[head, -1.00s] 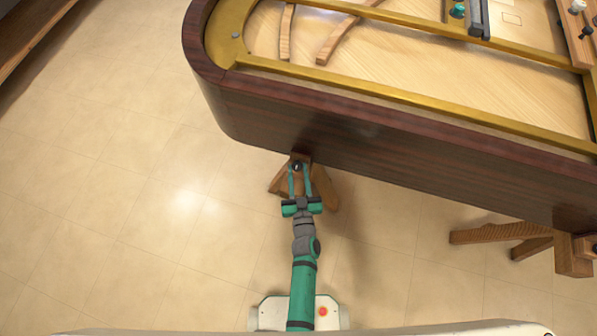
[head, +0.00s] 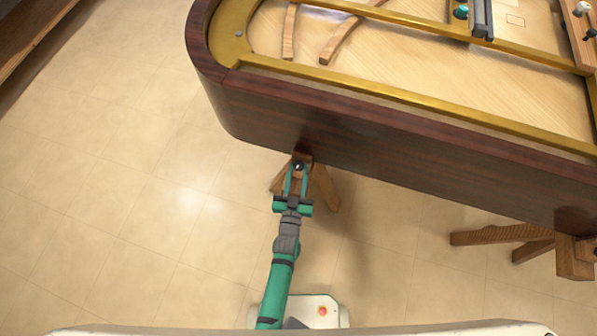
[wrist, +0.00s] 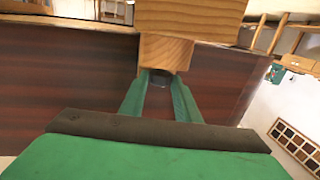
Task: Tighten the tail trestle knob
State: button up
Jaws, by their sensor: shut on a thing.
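The tail trestle (head: 325,187) is a wooden stand under the rounded end of the piano case. Its legs splay to the floor. A small dark knob (head: 298,166) shows at its top, close to the case side. My gripper (head: 297,172) has its two green fingers on either side of the knob and is shut on it. In the wrist view, the fingertips of my gripper (wrist: 163,84) meet at the knob, just under a pale wooden block of the trestle (wrist: 165,52). The fingers and block hide most of the knob there.
The dark wooden piano case (head: 400,150) with its gold frame (head: 400,100) overhangs the trestle. Another wooden trestle (head: 573,258) stands at the right. The tiled floor (head: 120,180) to the left is clear.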

jog(key=shift+w+m+h, duration=0.2)
jog(key=shift+m+h, duration=0.4)
jog(key=shift+h, duration=0.3)
jog(key=shift+d+m+g+h, duration=0.1)
jog(key=shift+m+g+h, duration=0.25)
jog(key=shift+h, duration=0.25)
jog(key=shift+s+a+m+g+h, duration=0.1)
jog(key=shift+a+m+g+h, duration=0.25)
jog(key=shift+m+h, duration=0.3)
jog(key=shift+a+m+g+h, duration=0.2)
jog(key=shift+m+g+h, duration=0.15)
jog(key=shift+h, duration=0.4)
jog(key=shift+w+a+m+g+h, duration=0.15)
jog(key=shift+w+m+g+h, duration=0.05)
jog(key=shift+m+g+h, duration=0.7)
jog(key=shift+w+a+m+g+h, duration=0.1)
jog(key=shift+w+m+g+h, duration=0.1)
jog(key=shift+m+g+h, duration=0.7)
jog(key=shift+w+a+m+g+h, duration=0.2)
jog(key=shift+m+g+h, duration=0.4)
jog(key=shift+h, duration=0.5)
jog(key=shift+d+m+g+h, duration=0.1)
jog(key=shift+m+g+h, duration=0.15)
jog(key=shift+m+h, duration=0.1)
jog(key=shift+a+g, duration=0.25)
jog(key=shift+g, duration=0.05)
